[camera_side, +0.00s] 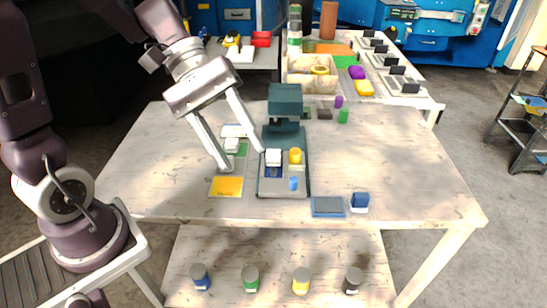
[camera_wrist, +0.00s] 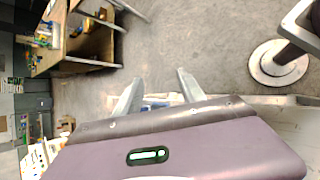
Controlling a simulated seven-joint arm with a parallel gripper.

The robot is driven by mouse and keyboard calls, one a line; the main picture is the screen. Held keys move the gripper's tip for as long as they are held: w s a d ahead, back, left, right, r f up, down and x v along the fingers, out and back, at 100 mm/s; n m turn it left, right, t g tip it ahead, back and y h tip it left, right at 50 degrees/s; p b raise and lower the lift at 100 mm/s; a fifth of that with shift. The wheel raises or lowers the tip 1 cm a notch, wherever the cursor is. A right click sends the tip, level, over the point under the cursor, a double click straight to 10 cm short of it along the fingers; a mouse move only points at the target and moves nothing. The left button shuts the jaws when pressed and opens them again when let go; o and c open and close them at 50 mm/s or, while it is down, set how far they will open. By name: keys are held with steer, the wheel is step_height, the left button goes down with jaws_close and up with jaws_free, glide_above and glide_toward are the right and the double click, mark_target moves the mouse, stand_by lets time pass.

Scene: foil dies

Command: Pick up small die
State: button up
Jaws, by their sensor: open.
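My gripper (camera_side: 244,159) is open and empty, its fingers pointing down above the left part of the tabletop, left of the press. In the wrist view the fingers (camera_wrist: 160,76) are spread, with small blue and white items partly hidden behind the gripper body. No die is labelled, so I cannot tell which is the small die.
The dark teal press (camera_side: 285,97) rises just right of my gripper. A yellow pad (camera_side: 227,187) lies at front left. A blue pad (camera_side: 328,206) and a blue-and-white block (camera_side: 359,202) are at the front edge. Green (camera_side: 343,116) and purple (camera_side: 338,101) cylinders stand behind. The table's right side is clear.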

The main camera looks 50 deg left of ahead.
steer(key=w+a+f+n+t+h, duration=0.35)
steer(key=w+a+f+n, duration=0.25)
steer(key=w+n, duration=0.35)
steer(key=n+t+y, duration=0.3)
steer(key=n+t, duration=0.3)
steer(key=n, duration=0.2)
glide_toward(271, 153)
steer(key=x, duration=0.3)
steer(key=shift+w+d+r+h, duration=0.1)
steer(key=shift+w+d+h, duration=0.1)
steer(key=shift+w+h, duration=0.05)
steer(key=x, duration=0.6)
steer(key=shift+f, duration=0.4)
steer(key=shift+w+d+f, duration=0.1)
steer(key=shift+w+d, duration=0.05)
steer(key=shift+w, duration=0.05)
jaws_close()
